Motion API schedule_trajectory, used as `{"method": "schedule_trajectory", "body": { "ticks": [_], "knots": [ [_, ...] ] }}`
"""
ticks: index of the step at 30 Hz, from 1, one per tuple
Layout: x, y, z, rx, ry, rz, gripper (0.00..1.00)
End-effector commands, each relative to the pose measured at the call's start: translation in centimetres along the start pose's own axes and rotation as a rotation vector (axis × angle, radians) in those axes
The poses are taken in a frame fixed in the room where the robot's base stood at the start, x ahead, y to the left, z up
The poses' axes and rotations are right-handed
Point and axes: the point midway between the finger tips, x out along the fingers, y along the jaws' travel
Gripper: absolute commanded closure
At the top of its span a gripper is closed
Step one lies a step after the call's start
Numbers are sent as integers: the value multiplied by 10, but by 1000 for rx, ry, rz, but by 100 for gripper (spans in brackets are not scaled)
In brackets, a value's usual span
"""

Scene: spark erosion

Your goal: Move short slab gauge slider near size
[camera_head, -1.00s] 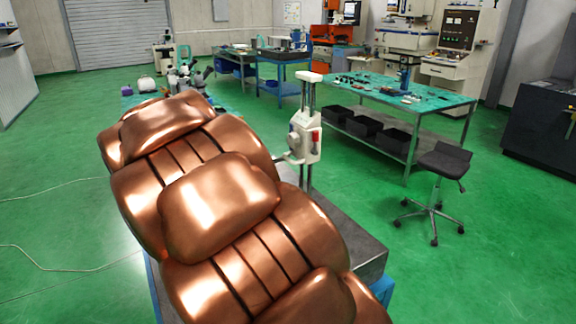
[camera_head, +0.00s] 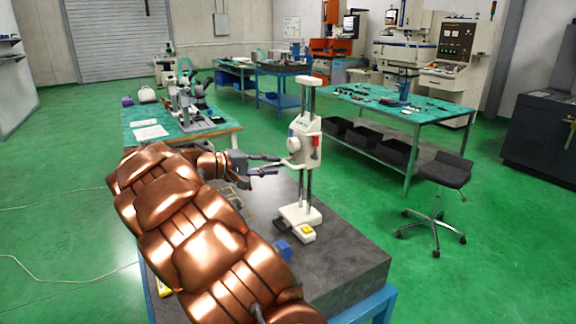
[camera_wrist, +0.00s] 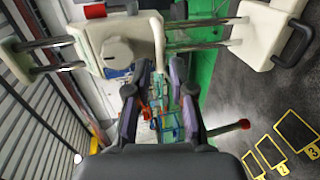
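The gauge (camera_head: 312,185) stands upright on a dark slab-topped table, with two pale columns, a cap and a white base. Its white slider (camera_head: 304,150), with a red part on its right side, sits around mid-height on the columns. In the wrist view the gauge lies sideways across the top, with the slider (camera_wrist: 118,42) upper left and the base (camera_wrist: 272,35) upper right. My gripper (camera_head: 279,166) is just left of the slider at about its height, fingers apart. The wrist view shows the open fingers (camera_wrist: 162,88) with nothing clearly between them. I cannot tell whether they touch the slider.
The dark slab (camera_head: 345,262) has clear room right of the gauge. A blue block (camera_head: 283,250) lies near its base. Yellow numbered frames (camera_wrist: 297,132) mark the slab. A microscope table (camera_head: 212,127), a green-topped bench (camera_head: 420,107) and a stool (camera_head: 447,170) stand beyond.

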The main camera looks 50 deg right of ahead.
Motion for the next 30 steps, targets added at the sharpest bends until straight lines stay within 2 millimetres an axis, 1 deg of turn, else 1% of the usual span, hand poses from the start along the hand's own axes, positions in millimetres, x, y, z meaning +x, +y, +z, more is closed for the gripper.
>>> {"method": "schedule_trajectory", "body": {
  "ticks": [6, 12, 17, 24, 26, 30],
  "knots": [
    [32, 2, 1, -1, -2, -1, 78],
    [54, 1, 0, -3, 0, -1, 78],
    [61, -1, 0, -3, 1, -3, 78],
    [62, -1, 0, -1, 1, -2, 78],
    [62, -1, 0, -1, 1, -2, 83],
    [62, -1, 0, -1, 1, -2, 98]
  ]
}}
